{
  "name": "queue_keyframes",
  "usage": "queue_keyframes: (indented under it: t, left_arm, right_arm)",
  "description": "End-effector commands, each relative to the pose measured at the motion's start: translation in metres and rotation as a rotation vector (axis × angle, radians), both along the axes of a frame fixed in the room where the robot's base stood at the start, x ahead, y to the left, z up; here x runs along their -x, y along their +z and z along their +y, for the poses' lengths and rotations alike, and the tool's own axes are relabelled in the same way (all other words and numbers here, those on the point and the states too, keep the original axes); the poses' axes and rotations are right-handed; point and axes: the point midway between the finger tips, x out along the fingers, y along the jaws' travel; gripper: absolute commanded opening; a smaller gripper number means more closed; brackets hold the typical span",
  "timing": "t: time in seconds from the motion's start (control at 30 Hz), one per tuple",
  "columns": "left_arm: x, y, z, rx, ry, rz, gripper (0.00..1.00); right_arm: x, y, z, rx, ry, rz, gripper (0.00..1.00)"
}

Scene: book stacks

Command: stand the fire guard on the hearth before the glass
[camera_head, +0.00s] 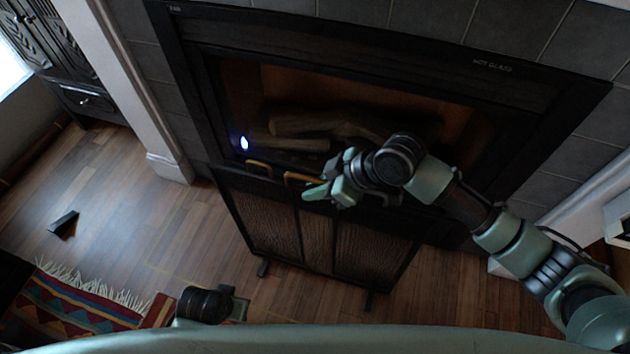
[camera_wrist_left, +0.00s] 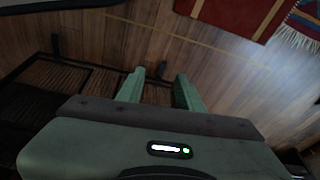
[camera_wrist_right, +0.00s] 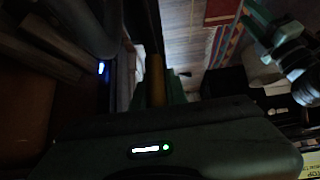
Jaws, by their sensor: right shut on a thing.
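The fire guard (camera_head: 300,229) is a dark-framed mesh screen with brass handles on its top edge. It is roughly upright in front of the fireplace glass (camera_head: 350,95), with its feet low over or on the wood floor; contact is unclear. My right gripper (camera_head: 318,190) is at the guard's top edge, shut on a brass handle (camera_wrist_right: 157,80). My left gripper (camera_wrist_left: 158,88) is open and empty above the floor; the guard's mesh (camera_wrist_left: 45,92) shows at left in that view.
A thin yellow line (camera_head: 158,270) runs along the floor. A patterned rug (camera_head: 70,315) lies at lower left, near a small dark wedge (camera_head: 63,223). A white pillar base (camera_head: 170,167) stands left of the fireplace. Bare floor lies between rug and guard.

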Motion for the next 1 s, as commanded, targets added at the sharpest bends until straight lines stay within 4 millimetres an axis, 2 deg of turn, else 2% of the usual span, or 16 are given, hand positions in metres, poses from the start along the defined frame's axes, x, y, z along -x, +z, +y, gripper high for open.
queue_keyframes:
  t: [0.17, 0.4, 0.43, 0.5, 0.8, 0.93, 1.0]
  left_arm:
    - [-0.003, 0.013, 0.0, 0.001, 0.001, -0.007, 0.36]
    - [-0.003, 0.014, 0.0, 0.001, 0.001, -0.007, 0.36]
    - [-0.003, 0.013, 0.0, 0.001, 0.001, -0.007, 0.36]
    - [-0.003, 0.013, 0.0, 0.0, 0.001, -0.006, 0.36]
    - [-0.003, 0.014, 0.0, 0.001, 0.001, -0.007, 0.36]
    - [-0.003, 0.014, 0.0, 0.001, 0.001, -0.011, 0.36]
    - [0.001, 0.001, 0.001, -0.002, 0.0, 0.004, 0.36]
  right_arm:
    - [-0.002, -0.012, 0.002, -0.008, -0.001, -0.007, 0.0]
    - [0.0, -0.019, 0.001, -0.001, 0.0, 0.0, 0.0]
    - [0.003, -0.025, -0.002, 0.011, 0.001, 0.009, 0.18]
    - [0.003, -0.025, -0.002, 0.01, 0.001, 0.009, 0.35]
    - [0.001, -0.019, 0.0, 0.003, 0.001, 0.002, 0.35]
    - [0.002, -0.011, -0.006, 0.002, -0.001, 0.0, 0.35]
    - [0.003, -0.002, -0.013, 0.003, -0.002, -0.002, 0.35]
